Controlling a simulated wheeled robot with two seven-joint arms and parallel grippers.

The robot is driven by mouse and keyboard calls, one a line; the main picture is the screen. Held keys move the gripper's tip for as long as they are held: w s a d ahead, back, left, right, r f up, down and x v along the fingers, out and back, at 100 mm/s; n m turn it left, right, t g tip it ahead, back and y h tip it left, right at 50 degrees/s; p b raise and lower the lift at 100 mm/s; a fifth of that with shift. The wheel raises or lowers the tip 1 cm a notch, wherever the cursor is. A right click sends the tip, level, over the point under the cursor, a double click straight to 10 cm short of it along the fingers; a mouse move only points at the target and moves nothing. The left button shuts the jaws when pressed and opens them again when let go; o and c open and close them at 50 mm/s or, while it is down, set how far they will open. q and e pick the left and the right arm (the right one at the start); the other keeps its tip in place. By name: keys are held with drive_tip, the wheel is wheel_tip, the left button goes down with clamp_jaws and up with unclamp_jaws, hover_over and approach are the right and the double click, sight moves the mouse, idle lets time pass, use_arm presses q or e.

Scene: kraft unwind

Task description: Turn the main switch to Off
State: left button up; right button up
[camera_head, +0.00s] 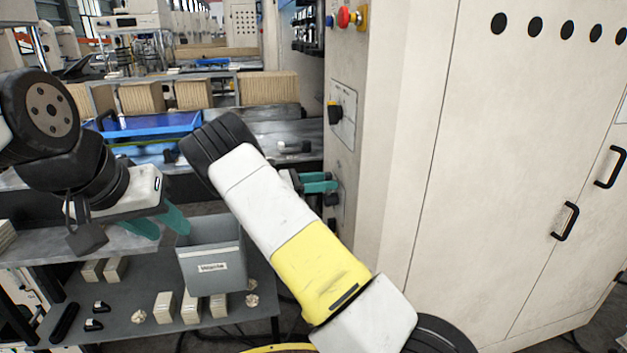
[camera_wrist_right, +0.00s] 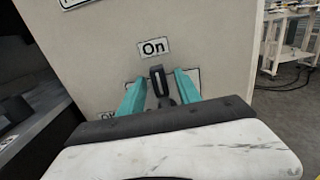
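The main switch shows in the right wrist view as a black handle (camera_wrist_right: 157,82) standing upright on a pale panel, pointing at the "On" label (camera_wrist_right: 154,47). A second label (camera_wrist_right: 107,116) at lower left is mostly hidden. My right gripper (camera_wrist_right: 160,88) is open, with one teal finger on each side of the handle and small gaps showing. In the head view, my right gripper (camera_head: 318,182) is at the cabinet's side face, and my forearm hides part of it.
Another black rotary knob (camera_head: 336,113) and red and blue buttons (camera_head: 343,17) are higher on the cabinet (camera_head: 430,130). A grey bin (camera_head: 212,266) and small boxes (camera_head: 164,307) are on the lower shelf. A dark padlock shape (camera_head: 86,238) is beside my left gripper.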

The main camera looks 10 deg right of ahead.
clamp_jaws()
idle(1.3)
